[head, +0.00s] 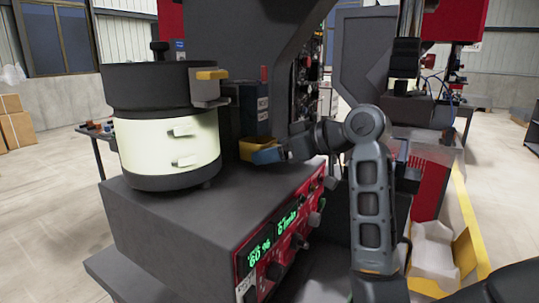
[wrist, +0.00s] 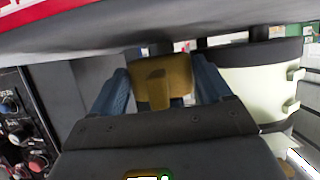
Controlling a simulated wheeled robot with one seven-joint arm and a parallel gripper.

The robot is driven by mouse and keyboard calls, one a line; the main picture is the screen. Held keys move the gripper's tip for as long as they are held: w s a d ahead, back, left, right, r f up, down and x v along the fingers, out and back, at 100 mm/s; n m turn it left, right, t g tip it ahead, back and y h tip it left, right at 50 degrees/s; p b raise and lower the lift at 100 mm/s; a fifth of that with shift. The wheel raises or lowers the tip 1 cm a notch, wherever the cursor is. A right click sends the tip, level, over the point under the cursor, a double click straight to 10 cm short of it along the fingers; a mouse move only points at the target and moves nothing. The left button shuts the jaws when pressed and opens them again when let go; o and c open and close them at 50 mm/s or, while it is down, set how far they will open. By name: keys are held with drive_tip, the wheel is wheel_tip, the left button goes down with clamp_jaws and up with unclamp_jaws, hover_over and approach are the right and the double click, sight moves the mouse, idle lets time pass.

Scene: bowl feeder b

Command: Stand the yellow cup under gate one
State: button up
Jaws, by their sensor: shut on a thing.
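The yellow cup (head: 245,148) is at the end of my arm, beside the feeder drum and above the machine's grey top. My gripper (head: 262,154) has blue fingers and is shut on it. In the wrist view the cup (wrist: 176,72) sits between the two fingers of my gripper (wrist: 162,80). The bowl feeder (head: 150,90) has a dark bowl on a pale drum. A yellow-topped chute (head: 212,75) sticks out from the bowl's right side, higher than the cup and left of it. I cannot read a gate number on it.
A dark block with small labels (head: 254,108) stands just behind the cup. The grey machine top (head: 190,210) is clear in front of the drum. A red control panel (head: 285,235) with knobs and green digits forms its right side.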

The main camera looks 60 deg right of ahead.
drive_tip(key=shift+w+f, duration=0.6)
drive_tip(key=shift+f, duration=0.1)
drive_tip(key=shift+f, duration=0.2)
drive_tip(key=o, duration=1.4)
drive_tip(key=shift+r, duration=0.1)
drive_tip(key=shift+s+r, duration=0.1)
drive_tip(key=shift+r, duration=0.05)
drive_tip(key=v, duration=1.1)
drive_tip(key=shift+s+r, duration=0.15)
drive_tip(key=shift+s, duration=0.25)
